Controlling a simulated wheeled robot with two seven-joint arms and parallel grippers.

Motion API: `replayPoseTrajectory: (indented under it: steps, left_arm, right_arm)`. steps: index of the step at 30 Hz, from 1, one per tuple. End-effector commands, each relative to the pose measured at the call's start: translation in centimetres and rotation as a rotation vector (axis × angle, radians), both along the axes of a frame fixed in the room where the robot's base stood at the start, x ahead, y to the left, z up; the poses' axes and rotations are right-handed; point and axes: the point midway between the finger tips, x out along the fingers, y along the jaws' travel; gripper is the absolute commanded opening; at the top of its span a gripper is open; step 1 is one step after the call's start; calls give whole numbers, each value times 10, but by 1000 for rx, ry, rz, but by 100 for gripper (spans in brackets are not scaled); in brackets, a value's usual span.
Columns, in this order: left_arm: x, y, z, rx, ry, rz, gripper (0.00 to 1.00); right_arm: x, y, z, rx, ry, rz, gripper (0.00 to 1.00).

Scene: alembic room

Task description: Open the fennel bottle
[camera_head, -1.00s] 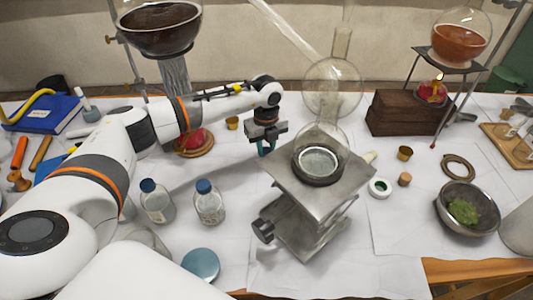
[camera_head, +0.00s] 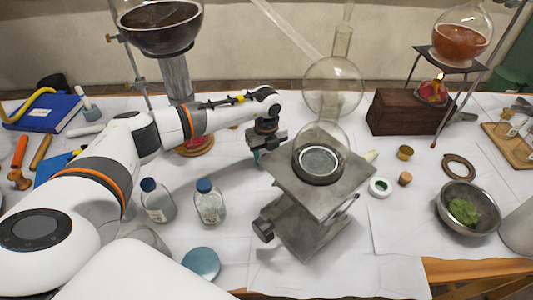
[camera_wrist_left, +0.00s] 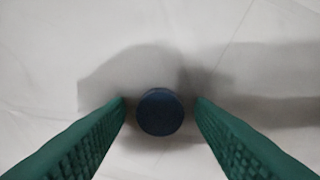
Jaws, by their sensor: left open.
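My left gripper (camera_head: 258,157) is open, fingers pointing down, just left of the metal lab jack. In the left wrist view a round dark blue cap (camera_wrist_left: 160,112) lies between my green fingertips (camera_wrist_left: 160,104), with a gap on each side. What is below that cap is hidden in both views. Two clear bottles with blue caps, a left one (camera_head: 157,202) and a right one (camera_head: 209,203), stand upright on the white cloth, nearer the front. Their labels are too small to read, so I cannot tell which bottle is fennel. My right gripper is not in view.
The lab jack (camera_head: 330,178) carries a glass flask (camera_head: 322,140) close to my left gripper. A teal lid (camera_head: 201,264) lies at the front. A metal bowl (camera_head: 486,202) and a wooden block (camera_head: 392,114) stand to the right. The cloth around the bottles is mostly clear.

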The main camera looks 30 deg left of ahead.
Motion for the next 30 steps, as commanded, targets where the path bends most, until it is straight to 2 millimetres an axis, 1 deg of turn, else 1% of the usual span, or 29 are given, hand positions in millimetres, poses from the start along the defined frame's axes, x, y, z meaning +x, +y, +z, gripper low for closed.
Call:
replayPoseTrajectory:
  steps: [2,5,8,15,18,21,25,30]
  left_arm:
    - [0,0,4,0,0,0,49]
    - [1,0,12,0,-2,0,49]
    - [1,0,30,-1,-4,-1,49]
    - [1,0,82,0,-5,0,49]
    - [1,0,99,0,-4,-1,49]
    - [1,0,112,0,-3,-1,49]
    - [0,0,121,0,0,0,49]
    - [0,0,124,0,0,0,49]
  right_arm:
    - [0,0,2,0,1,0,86]
    - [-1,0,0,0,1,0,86]
    - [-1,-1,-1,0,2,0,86]
    - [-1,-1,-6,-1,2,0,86]
    - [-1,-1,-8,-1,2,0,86]
    - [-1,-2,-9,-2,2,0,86]
    - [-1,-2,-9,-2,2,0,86]
    - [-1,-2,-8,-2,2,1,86]
